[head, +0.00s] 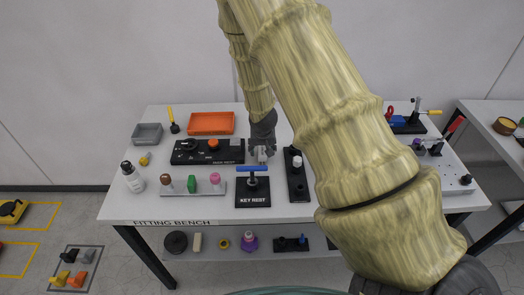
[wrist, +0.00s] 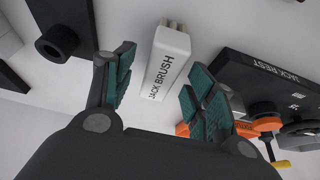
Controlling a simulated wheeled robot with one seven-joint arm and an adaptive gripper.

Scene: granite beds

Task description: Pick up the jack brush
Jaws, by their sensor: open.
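The jack brush (wrist: 166,62) is a white block with rounded edges, lettered JACK BRUSH, with short bristle-like pins at its far end. In the wrist view it lies between and beyond the two green-padded fingers of my gripper (wrist: 158,80), which are apart and appear not to touch it. In the head view my gripper (head: 262,146) points down at the middle of the bench. A small pale part of the jack brush (head: 262,155) shows there below the fingers; the rest is hidden.
The black jack rest (head: 208,152) stands close on the left; it also shows in the wrist view (wrist: 262,80). The key rest (head: 253,198) with a blue T-handle is in front. A black strip (head: 297,180) with a white knob is on the right. An orange tray (head: 211,124) lies behind.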

